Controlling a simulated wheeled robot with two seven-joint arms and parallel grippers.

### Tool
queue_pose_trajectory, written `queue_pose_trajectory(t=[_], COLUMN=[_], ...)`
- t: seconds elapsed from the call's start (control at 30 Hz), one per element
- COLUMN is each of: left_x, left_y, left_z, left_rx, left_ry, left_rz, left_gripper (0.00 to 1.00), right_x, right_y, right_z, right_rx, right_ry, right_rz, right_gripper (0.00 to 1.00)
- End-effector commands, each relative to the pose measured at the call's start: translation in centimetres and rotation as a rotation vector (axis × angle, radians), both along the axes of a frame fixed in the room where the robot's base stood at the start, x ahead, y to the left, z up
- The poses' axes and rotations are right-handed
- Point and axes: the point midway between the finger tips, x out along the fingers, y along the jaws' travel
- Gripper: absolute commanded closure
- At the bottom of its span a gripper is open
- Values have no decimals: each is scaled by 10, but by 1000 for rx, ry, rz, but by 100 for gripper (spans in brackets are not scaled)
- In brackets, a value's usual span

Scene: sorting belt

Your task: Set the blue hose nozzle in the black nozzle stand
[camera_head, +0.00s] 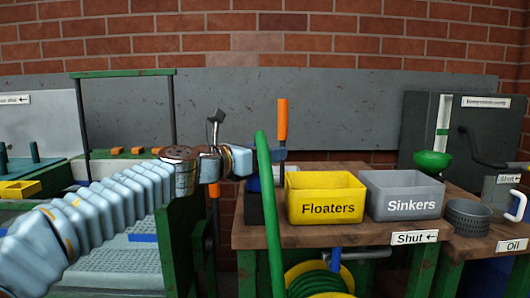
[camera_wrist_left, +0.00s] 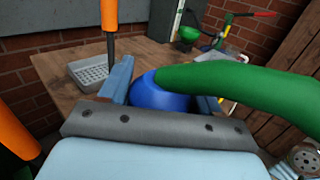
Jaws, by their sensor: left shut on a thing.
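My left gripper (camera_head: 242,161) reaches in from the left, over the left end of the wooden table. It is shut on the blue hose nozzle, which shows in the left wrist view (camera_wrist_left: 158,97) as a round blue body between the fingers. A green hose (camera_head: 270,200) runs from the nozzle and hangs down in front of the table; it also crosses the left wrist view to the right (camera_wrist_left: 235,84). In the head view the nozzle is mostly hidden. A dark block (camera_head: 252,208) below the gripper may be the black nozzle stand; the hose and bin partly cover it.
A yellow Floaters bin (camera_head: 326,209) and a grey Sinkers bin (camera_head: 404,206) stand right of the gripper. An upright orange-handled tool (camera_head: 282,119) rises close beside it. A yellow hose reel (camera_head: 318,275) sits below. A green funnel (camera_head: 433,161) is farther right.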

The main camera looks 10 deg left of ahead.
Motion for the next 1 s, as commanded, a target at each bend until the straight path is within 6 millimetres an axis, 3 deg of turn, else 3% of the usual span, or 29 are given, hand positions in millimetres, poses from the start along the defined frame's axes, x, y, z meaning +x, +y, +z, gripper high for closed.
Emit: queue_pose_trajectory(t=[0.4, 0.43, 0.6, 1.0], left_x=[0, 0, 0, 0], left_y=[0, 0, 0, 0], left_z=[-4, -4, -4, -4], left_rx=[0, -1, -1, 0], left_ry=[-1, -1, -1, 0], left_rz=[0, 0, 0, 0], left_gripper=[59, 36, 10, 8], right_x=[0, 0, 0, 2], right_y=[0, 0, 0, -6], right_z=[-4, -4, -4, -3], right_rx=[0, 0, 0, -9], right_ry=[0, 0, 0, -5], right_rz=[0, 0, 0, -11], right_gripper=[36, 36, 36, 36])
